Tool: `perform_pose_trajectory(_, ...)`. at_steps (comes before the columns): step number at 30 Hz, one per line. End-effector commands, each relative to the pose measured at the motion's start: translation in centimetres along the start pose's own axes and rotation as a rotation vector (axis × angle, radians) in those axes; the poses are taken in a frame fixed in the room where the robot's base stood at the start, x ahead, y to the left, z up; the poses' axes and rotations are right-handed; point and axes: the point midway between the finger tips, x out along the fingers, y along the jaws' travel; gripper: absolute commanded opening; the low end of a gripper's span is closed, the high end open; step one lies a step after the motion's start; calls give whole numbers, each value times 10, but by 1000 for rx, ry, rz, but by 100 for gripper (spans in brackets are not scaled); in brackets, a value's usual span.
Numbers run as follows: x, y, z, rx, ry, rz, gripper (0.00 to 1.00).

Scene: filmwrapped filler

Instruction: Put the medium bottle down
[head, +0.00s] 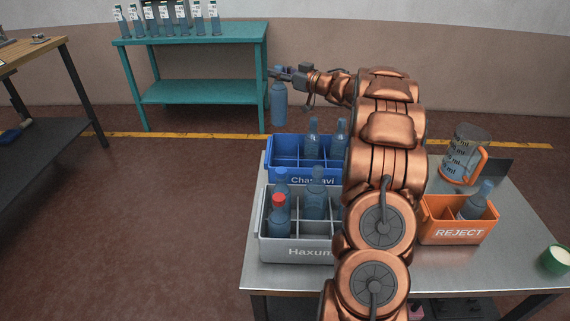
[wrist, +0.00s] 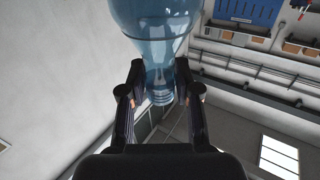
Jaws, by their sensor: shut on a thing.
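My gripper (wrist: 160,95) is shut on the neck of a blue see-through bottle (wrist: 155,25) in the wrist view. In the head view the held bottle (head: 279,103) hangs upright from my gripper (head: 279,73), in the air beyond the blue crate and in front of the teal shelf. Other blue bottles stand in the blue crate (head: 285,152) marked Chavavi and in the grey crate (head: 283,247) marked Haxum. One bottle in the grey crate has a red cap (head: 278,200). My arm hides the right part of both crates.
A steel table (head: 400,280) carries the crates, an orange REJECT bin (head: 450,233) with a bottle in it, a clear measuring jug (head: 466,150) and a green cup (head: 555,260). A teal shelf (head: 200,92) with several labelled bottles on top stands behind. A wooden bench (head: 30,52) is at left.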

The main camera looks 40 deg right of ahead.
Motion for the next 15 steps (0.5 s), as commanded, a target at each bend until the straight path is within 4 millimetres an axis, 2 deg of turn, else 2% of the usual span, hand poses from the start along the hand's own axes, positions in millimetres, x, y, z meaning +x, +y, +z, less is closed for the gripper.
perform_pose_trajectory(5,-13,11,1,-2,3,4,0)
perform_pose_trajectory(8,-15,13,10,0,3,5,0)
perform_pose_trajectory(15,-15,12,59,4,1,5,0)
